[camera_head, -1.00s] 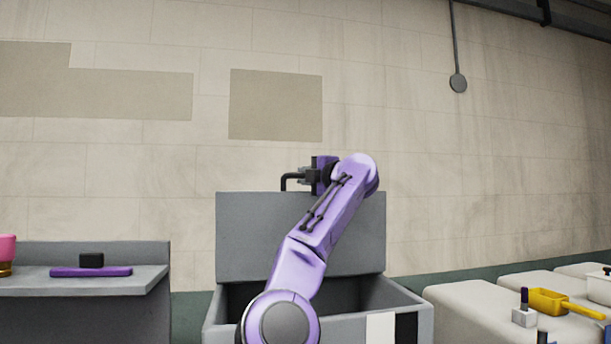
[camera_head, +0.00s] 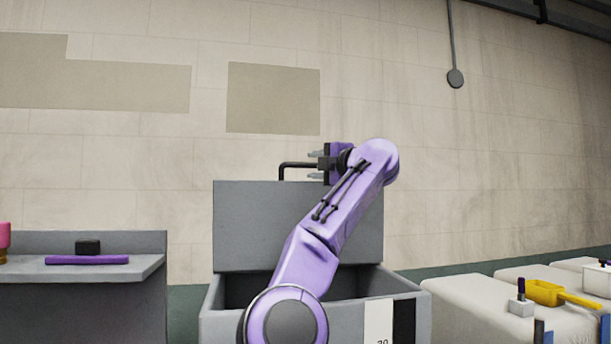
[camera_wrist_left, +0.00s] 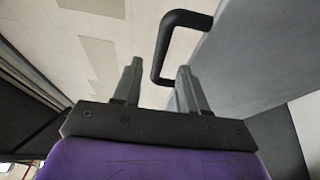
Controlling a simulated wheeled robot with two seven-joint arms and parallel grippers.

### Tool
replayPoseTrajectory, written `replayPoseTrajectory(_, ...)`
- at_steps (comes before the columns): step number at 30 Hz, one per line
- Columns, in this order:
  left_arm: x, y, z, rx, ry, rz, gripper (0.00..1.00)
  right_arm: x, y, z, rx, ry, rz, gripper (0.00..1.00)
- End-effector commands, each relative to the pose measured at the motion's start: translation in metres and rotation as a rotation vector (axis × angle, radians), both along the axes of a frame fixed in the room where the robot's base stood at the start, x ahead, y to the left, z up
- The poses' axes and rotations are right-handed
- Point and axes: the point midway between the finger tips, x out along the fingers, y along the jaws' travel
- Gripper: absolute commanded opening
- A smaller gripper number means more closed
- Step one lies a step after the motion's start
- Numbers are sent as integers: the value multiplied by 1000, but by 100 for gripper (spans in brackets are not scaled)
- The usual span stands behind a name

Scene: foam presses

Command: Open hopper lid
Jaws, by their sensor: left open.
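The grey hopper (camera_head: 215,325) stands in the middle of the head view, with a black and white label on its front. Its grey lid (camera_head: 240,225) is raised and stands about upright at the back, so the dark inside shows. A black bar handle (camera_head: 296,164) sticks up from the lid's top edge. My left gripper (camera_head: 315,166) is open at the right end of the handle. In the left wrist view the handle (camera_wrist_left: 162,50) passes by the open fingers (camera_wrist_left: 160,85), not clamped. My left arm hides part of the lid and hopper. My right gripper is not in view.
A grey bench (camera_head: 20,272) at the left carries a purple-based black block (camera_head: 88,250) and a pink item (camera_head: 4,238).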

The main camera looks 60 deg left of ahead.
Motion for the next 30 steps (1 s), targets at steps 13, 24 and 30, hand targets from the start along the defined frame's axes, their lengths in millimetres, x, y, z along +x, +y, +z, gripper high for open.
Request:
replayPoseTrajectory(13,5,-49,-2,0,0,0,42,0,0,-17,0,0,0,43)
replayPoseTrajectory(24,5,-49,-2,0,1,-1,42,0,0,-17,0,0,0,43)
replayPoseTrajectory(30,5,-49,-2,0,0,0,42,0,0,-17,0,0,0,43)
